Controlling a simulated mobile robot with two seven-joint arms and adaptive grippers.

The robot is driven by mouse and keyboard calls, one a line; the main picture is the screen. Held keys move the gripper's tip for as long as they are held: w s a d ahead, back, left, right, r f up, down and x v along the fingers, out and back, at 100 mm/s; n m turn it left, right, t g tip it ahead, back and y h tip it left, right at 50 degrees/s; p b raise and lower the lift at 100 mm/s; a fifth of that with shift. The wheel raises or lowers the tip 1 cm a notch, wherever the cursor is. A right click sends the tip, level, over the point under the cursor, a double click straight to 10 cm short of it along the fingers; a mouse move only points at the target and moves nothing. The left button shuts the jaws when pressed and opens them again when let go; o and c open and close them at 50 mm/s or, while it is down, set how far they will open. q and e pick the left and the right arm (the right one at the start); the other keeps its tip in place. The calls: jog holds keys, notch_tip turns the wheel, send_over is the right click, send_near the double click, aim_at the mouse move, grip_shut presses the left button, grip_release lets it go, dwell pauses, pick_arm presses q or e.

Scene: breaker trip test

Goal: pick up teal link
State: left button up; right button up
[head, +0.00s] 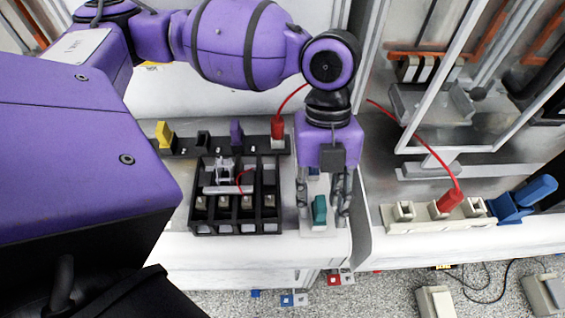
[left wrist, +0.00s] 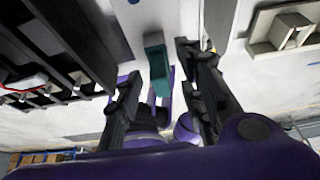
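The teal link (head: 320,211) stands on a pale plate right of the black rack, near the front edge of the bench. My left gripper (head: 322,207) points down over it, with one finger on each side. In the left wrist view the teal link (left wrist: 158,66) shows between the two open fingers (left wrist: 160,70), with visible gaps beside it. It looks unheld. My right gripper is in neither view.
A black rack with several slots (head: 236,228) stands close left of the gripper. Behind it is a dark strip with yellow, black, purple and red (head: 278,128) plugs. A red cable runs to a red plug (head: 450,201) on a white strip at right, near a blue part (head: 523,198).

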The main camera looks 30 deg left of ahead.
pick_arm(q)
grip_shut()
jog(key=shift+w+r, duration=0.1)
jog(key=shift+r, duration=0.05)
